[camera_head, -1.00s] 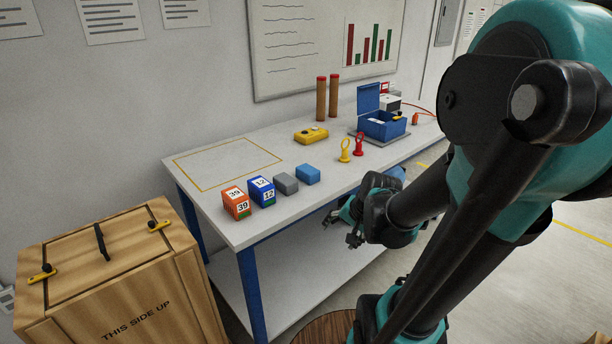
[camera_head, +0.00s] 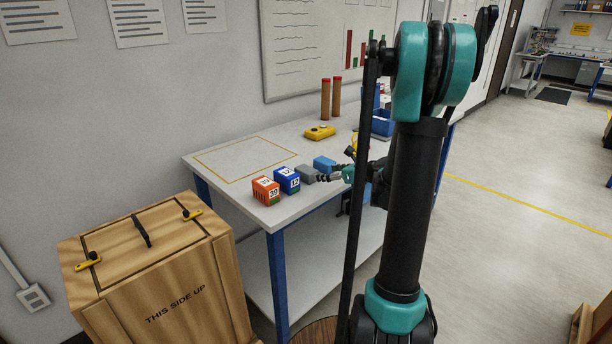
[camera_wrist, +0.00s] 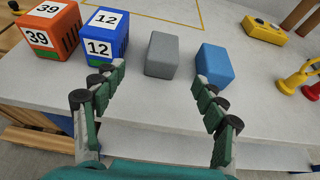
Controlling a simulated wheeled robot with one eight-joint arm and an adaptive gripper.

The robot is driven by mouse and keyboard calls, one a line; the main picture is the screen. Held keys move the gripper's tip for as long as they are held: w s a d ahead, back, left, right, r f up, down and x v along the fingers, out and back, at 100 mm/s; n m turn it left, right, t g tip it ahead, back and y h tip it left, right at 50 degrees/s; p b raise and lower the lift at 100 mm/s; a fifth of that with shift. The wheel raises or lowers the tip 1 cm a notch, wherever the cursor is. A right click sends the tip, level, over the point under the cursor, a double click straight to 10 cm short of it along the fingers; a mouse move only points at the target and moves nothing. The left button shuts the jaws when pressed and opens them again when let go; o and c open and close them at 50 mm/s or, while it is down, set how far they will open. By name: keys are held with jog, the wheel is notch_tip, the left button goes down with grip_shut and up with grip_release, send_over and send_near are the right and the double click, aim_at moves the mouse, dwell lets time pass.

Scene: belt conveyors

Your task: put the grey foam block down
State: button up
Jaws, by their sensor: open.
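The grey foam block (camera_wrist: 162,55) rests on the table (camera_wrist: 140,108) in the wrist view, between the blue block marked 12 and a plain blue block. In the head view the grey block (camera_head: 307,174) shows near the table's front edge, partly behind my gripper. My gripper (camera_wrist: 160,82) is open and empty. Its fingers are spread wide on the near side of the grey block, and I see no contact with it. In the head view my gripper (camera_head: 330,178) is at the table's front edge, partly hidden by my arm.
An orange block marked 39 (camera_wrist: 50,35) and the blue block marked 12 (camera_wrist: 103,47) stand left of the grey block. The plain blue block (camera_wrist: 214,64) stands close on its right. A yellow-outlined area (camera_head: 245,160) farther back is empty. A wooden crate (camera_head: 160,270) stands at left.

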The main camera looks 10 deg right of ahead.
aim_at(310, 171)
jog(key=x, duration=0.7)
jog(key=shift+w+f, duration=0.1)
jog(key=shift+w, duration=0.05)
jog(key=shift+x, duration=2.65)
jog(key=shift+w+d, duration=0.15)
jog(key=shift+c, duration=0.5)
jog(key=shift+r, duration=0.2)
jog(key=c, duration=1)
jog(key=shift+c, duration=0.2)
jog(key=shift+r, duration=0.1)
